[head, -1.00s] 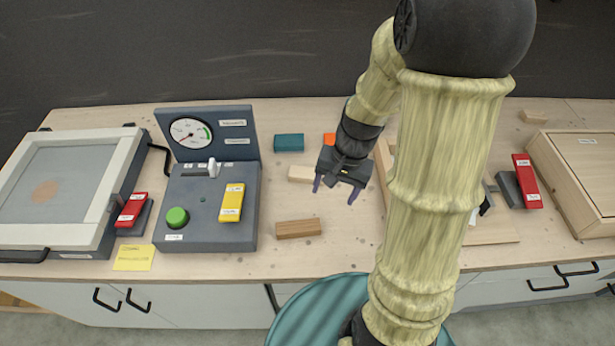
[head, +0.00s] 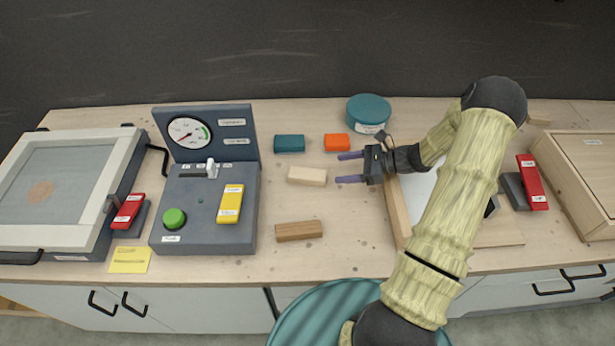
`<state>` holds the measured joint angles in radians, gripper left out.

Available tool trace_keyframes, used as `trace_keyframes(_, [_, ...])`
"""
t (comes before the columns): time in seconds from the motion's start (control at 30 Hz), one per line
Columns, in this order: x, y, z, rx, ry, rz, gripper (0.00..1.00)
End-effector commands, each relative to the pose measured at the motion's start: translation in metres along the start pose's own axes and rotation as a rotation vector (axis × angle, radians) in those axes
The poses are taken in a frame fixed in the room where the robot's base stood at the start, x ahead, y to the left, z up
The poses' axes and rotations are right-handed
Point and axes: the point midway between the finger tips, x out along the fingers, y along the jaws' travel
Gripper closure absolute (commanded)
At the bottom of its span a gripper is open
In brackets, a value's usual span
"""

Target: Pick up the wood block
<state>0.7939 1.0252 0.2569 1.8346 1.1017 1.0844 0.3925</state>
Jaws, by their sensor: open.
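Two wood-coloured blocks lie on the bench in the head view. A brown wood block (head: 299,231) with visible grain lies nearer the front edge. A paler, cream wood block (head: 307,176) lies behind it. My gripper (head: 350,168) is open and empty, its two purple fingers pointing left. The fingertips are just to the right of the pale block, apart from it as far as I can see. The brown block is in front and to the left of my gripper. Both blocks are in plain view.
A teal block (head: 289,143) and an orange block (head: 337,142) lie behind the pale block. A round teal tin (head: 368,113) stands behind my gripper. A grey gauge panel (head: 205,205) stands left. A wooden tray (head: 398,215) is partly behind my arm.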

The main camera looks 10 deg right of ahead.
Motion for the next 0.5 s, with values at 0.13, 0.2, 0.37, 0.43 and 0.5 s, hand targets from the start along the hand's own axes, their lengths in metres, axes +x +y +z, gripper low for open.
trace_keyframes(0.13, [0.001, 0.001, 0.0, -0.001, 0.002, 0.002, 0.34])
trace_keyframes(0.2, [0.004, 0.001, 0.0, -0.001, 0.001, 0.003, 0.34])
trace_keyframes(0.37, [0.025, 0.002, 0.002, -0.001, 0.001, 0.006, 0.34])
trace_keyframes(0.43, [0.038, 0.002, 0.002, 0.0, 0.002, 0.007, 0.34])
trace_keyframes(0.5, [0.05, 0.002, 0.002, -0.001, 0.002, 0.006, 0.34])
